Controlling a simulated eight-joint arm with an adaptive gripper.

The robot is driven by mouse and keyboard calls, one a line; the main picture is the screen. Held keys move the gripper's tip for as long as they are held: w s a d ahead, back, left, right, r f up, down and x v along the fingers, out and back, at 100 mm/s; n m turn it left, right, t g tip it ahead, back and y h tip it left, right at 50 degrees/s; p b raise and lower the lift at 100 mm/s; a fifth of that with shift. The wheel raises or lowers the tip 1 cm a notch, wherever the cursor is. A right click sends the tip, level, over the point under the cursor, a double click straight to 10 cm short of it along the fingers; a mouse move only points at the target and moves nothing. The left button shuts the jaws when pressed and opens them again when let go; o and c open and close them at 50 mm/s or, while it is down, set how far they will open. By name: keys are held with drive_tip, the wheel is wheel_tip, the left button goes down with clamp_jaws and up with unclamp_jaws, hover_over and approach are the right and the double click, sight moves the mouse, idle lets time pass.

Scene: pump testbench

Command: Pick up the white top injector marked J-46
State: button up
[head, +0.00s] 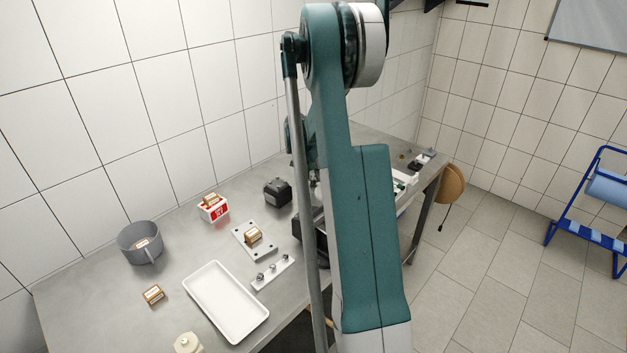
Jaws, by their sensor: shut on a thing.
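I cannot pick out the white top injector marked J-46; no marking is legible at this size. Several small brown blocks with pale labels are in the head view: one on the bench (153,294), one on a grey plate (252,236), one on a red and white box (213,209), and a pale label inside a grey mug (140,250). My teal arm stands across the middle of the view and hides part of the bench. My gripper is hidden behind the arm, so its fingers and anything in them do not show.
A white tray (207,303) lies near the bench's front edge. Next to it is a white strip (260,284) with small metal pieces. A dark box (277,192) stands farther back. A cream round object (187,343) is at the bottom. Tiled wall backs the grey bench (95,290).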

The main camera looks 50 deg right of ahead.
drive_tip(key=shift+r, duration=0.15)
wheel_tip(320, 180, up, 10)
idle(0.7)
idle(0.6)
